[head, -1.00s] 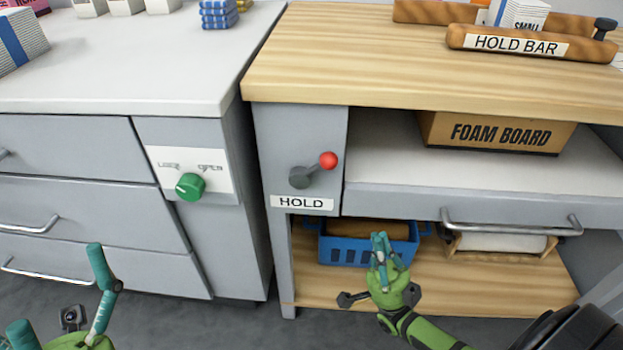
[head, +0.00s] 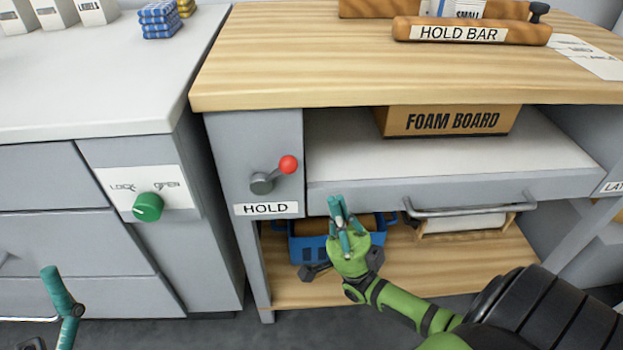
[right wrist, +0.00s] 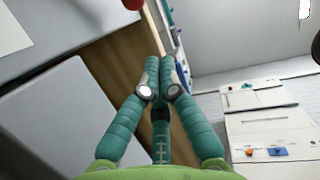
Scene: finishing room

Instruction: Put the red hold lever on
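The hold lever has a red ball knob (head: 288,164) on a short grey arm. Its grey pivot (head: 262,184) sits on the cabinet's front panel above the HOLD label (head: 265,209). The arm slants up to the right. A red piece, likely the knob (right wrist: 133,3), shows at the top edge in the right wrist view. My right gripper (head: 338,203) is below and right of the knob, apart from it, with its fingers together and nothing between them. My left gripper (head: 50,270) shows only one finger at the lower left; the other is outside the picture.
A green LOCK/OPEN knob (head: 148,207) is on the left cabinet. The wooden worktop (head: 300,60) overhangs the panel. A drawer handle (head: 470,210) sticks out at right. A blue basket (head: 305,249) stands on the lower shelf behind my right gripper. A foam board box (head: 450,121) is above.

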